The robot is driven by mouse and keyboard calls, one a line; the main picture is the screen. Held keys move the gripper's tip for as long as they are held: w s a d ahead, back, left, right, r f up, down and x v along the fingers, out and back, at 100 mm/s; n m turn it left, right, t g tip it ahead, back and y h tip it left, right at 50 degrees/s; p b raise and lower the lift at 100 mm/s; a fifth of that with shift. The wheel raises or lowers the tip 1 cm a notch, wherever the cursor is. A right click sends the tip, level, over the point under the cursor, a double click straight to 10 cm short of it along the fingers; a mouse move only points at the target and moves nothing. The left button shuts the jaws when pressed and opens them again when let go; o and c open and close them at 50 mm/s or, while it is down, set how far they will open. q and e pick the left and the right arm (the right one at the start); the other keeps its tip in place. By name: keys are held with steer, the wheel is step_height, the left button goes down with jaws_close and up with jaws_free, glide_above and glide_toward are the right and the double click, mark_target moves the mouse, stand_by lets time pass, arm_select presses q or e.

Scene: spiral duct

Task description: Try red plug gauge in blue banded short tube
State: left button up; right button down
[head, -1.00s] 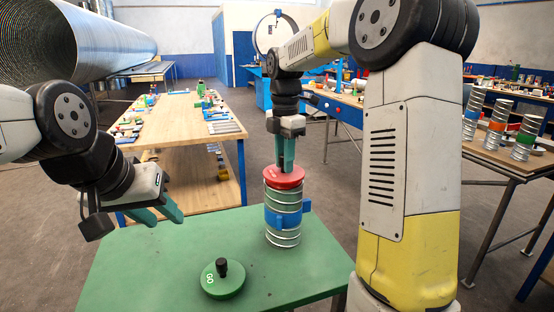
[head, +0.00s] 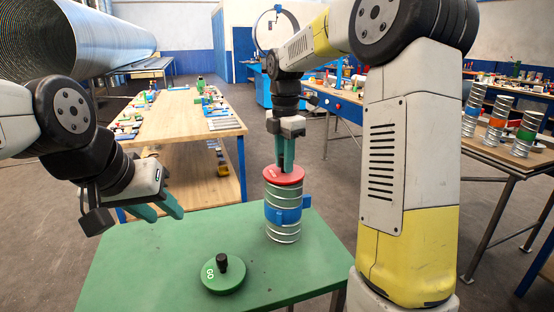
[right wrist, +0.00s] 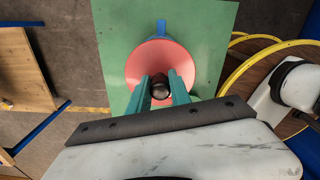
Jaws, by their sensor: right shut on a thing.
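The blue banded short tube (head: 283,229) stands upright on the green table, a ribbed silver tube with a blue band (head: 287,212) around its middle. The red plug gauge (head: 284,175) is at the tube's top mouth; its red disc covers the mouth, and whether any of it is inside is hidden. My right gripper (head: 286,165) is shut on the gauge's dark handle, also seen in the right wrist view (right wrist: 160,88), pointing straight down.
A green plug gauge marked GO (head: 222,275) lies on the green table (head: 150,265), front left of the tube. Several banded tubes (head: 497,120) stand on a bench at right. A wooden workbench (head: 180,115) with small parts is behind. The table's left part is clear.

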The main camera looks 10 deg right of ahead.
steer(key=shift+f, duration=0.25)
stand_by(0.3)
steer(key=c, duration=1.1)
jaws_free()
step_height(320, 180, up, 6)
steer(key=shift+r, duration=0.9)
steer(key=shift+s, duration=0.1)
